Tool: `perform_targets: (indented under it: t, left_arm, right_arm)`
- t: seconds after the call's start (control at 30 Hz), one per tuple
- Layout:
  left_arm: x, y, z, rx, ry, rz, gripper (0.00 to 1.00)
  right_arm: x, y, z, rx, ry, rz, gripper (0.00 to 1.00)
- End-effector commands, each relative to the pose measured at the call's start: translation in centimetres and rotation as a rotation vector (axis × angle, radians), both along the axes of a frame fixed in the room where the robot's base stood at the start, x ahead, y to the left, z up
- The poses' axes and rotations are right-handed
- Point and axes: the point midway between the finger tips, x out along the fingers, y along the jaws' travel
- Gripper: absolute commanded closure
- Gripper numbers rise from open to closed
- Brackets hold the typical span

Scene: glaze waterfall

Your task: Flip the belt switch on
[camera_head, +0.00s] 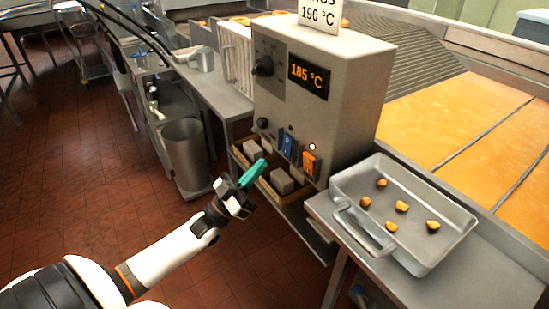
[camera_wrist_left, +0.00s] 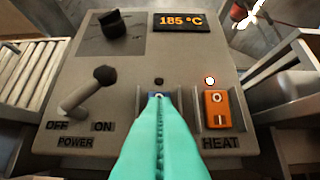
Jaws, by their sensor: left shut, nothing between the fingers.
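The control box (camera_head: 340,105) has a blue rocker switch (camera_head: 287,145) on its front, beside an orange rocker (camera_head: 310,163). In the left wrist view a sliver of the blue switch (camera_wrist_left: 158,95) shows above my fingertips, which hide the rest of it and any label below. The lamp above it (camera_wrist_left: 158,81) is dark. My left gripper (camera_head: 263,162) is shut and empty, its teal fingers pointing at the blue switch. In the head view the tips are left of and below it, apparently just short of the panel. I cannot tell which way the blue rocker is tipped. My right gripper is out of view.
The orange HEAT rocker (camera_wrist_left: 216,108) has a lit lamp (camera_wrist_left: 210,81). The POWER lever (camera_wrist_left: 90,92) leans toward ON. The display (camera_wrist_left: 186,20) reads 185 °C. A metal tray (camera_head: 420,250) with several small brown pieces stands at right. A wooden box (camera_head: 240,157) sits below the panel.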

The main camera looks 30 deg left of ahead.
Motion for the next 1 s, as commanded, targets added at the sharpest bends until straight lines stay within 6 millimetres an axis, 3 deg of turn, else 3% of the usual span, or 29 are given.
perform_targets:
  t: [0.07, 0.13, 0.33, 1.0]
  left_arm:
    - [1.2, -0.5, 1.3, 0.000, -0.004, 0.000, 1.00]
    - [2.3, -0.9, 0.2, -0.001, -0.003, 0.000, 1.00]
    - [4.2, -1.7, 0.1, -0.001, 0.001, 0.000, 1.00]
    - [5.2, -2.2, -0.1, -0.001, -0.002, 0.000, 1.00]
  right_arm:
    - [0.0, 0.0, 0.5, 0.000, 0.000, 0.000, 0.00]
    - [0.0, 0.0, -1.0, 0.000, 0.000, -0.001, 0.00]
    - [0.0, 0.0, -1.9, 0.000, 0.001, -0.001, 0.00]
    - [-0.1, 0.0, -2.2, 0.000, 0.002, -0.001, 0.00]
